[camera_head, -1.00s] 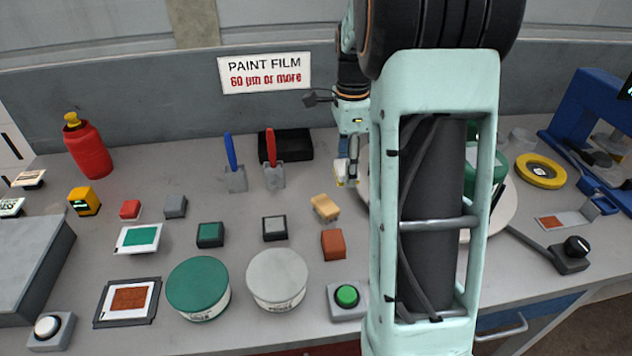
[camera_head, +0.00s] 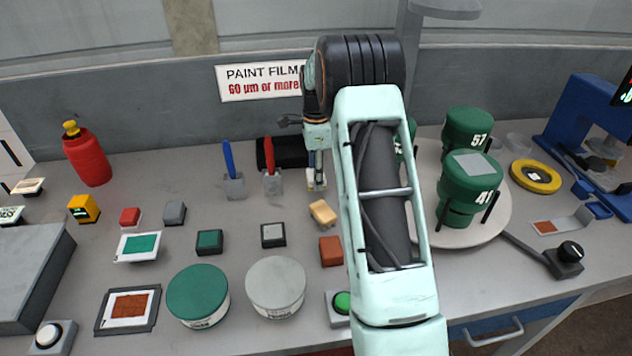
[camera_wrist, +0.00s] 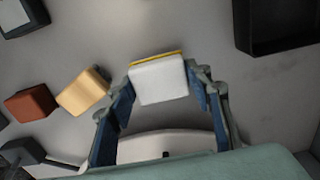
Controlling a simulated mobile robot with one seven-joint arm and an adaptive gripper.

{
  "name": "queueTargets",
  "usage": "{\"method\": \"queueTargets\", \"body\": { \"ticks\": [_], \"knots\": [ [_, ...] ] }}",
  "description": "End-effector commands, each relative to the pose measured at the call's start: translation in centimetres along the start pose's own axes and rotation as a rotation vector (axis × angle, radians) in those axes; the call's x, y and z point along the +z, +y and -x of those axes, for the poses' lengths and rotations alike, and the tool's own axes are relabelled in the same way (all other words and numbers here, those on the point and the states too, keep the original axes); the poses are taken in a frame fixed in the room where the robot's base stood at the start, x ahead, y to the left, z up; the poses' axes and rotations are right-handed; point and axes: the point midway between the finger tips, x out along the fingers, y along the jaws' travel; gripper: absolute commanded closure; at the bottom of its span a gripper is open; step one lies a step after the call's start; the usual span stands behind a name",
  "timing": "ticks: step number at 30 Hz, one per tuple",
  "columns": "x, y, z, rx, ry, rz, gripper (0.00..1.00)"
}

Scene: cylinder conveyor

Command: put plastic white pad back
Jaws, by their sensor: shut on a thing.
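The white plastic pad (camera_wrist: 158,82) has a yellow edge and sits between my two blue fingertips in the wrist view. My gripper (camera_wrist: 160,92) is shut on it from both sides. In the head view, my gripper (camera_head: 317,176) is small, above the back middle of the table, just right of the red-handled scraper. The pad shows there as a small pale patch (camera_head: 317,184). I cannot tell how high it is above the table.
A tan block (camera_head: 322,212) and a brown block (camera_head: 331,251) lie in front of my gripper. A black tray (camera_wrist: 285,45) is close by. The red-handled scraper (camera_head: 272,180) stands left. A round turntable (camera_head: 450,235) with green containers (camera_head: 468,190) is right.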

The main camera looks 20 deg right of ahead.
Motion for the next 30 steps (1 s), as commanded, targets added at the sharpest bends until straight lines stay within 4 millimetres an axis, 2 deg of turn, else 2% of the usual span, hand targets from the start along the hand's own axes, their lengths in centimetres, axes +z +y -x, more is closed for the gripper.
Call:
{"method": "queueTargets", "body": {
  "ticks": [3, 6, 17, 18, 21, 22, 30],
  "knots": [
    [-0.1, 0.1, -2.0, 0.005, 0.0, -0.001, 0.81],
    [-0.1, 0.1, -3.0, 0.003, 0.0, -0.001, 0.81],
    [0.0, 0.1, -3.5, 0.001, 0.0, 0.0, 0.81],
    [0.0, 0.1, -3.4, 0.001, 0.0, 0.0, 0.51],
    [0.0, 0.1, -3.4, 0.001, 0.0, 0.0, 0.39],
    [0.0, 0.1, -3.4, 0.001, 0.0, 0.0, 0.36],
    [0.0, 0.1, -3.3, 0.001, 0.0, -0.001, 0.36]
  ]
}}
